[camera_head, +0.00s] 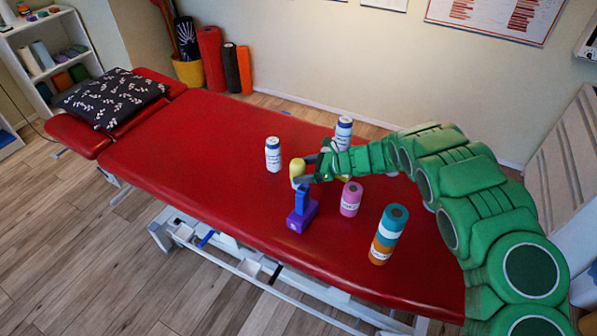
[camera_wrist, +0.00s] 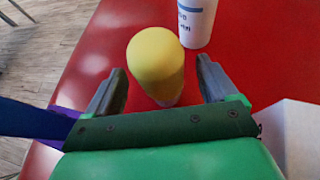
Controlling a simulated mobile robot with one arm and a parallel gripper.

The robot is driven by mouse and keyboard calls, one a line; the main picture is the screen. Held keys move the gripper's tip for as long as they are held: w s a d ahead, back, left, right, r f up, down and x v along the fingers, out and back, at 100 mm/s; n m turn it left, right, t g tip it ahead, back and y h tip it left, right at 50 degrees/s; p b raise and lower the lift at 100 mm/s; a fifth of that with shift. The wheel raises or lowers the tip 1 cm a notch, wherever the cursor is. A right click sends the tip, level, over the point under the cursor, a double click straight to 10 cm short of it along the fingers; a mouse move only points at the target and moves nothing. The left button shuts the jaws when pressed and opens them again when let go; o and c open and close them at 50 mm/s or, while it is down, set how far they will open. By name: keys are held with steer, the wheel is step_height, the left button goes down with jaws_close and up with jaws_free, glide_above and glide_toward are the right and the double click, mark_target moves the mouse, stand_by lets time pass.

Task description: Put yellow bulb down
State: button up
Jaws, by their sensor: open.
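The yellow bulb (camera_head: 297,168) stands upright on the red treatment table (camera_head: 225,135), just behind a blue and purple object. In the wrist view the bulb (camera_wrist: 155,62) has a rounded yellow top and a narrower, paler lower end. My gripper (camera_head: 306,171) is open at the bulb, reaching in from the right. In the wrist view its two grey fingers (camera_wrist: 160,75) are spread on either side of the bulb, with a gap on both sides. Another yellow thing (camera_head: 343,178) shows partly behind my gripper; what it is, I cannot tell.
White bottles stand behind the bulb, one on the left (camera_head: 273,155) and one farther back (camera_head: 343,133). A blue and purple object (camera_head: 302,212) is close in front. The table's left half is clear up to the pillow (camera_head: 113,97).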

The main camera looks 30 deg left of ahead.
steer(key=v, duration=0.9)
steer(key=shift+d, duration=0.3)
steer(key=shift+a+r, duration=0.1)
steer(key=shift+r, duration=0.1)
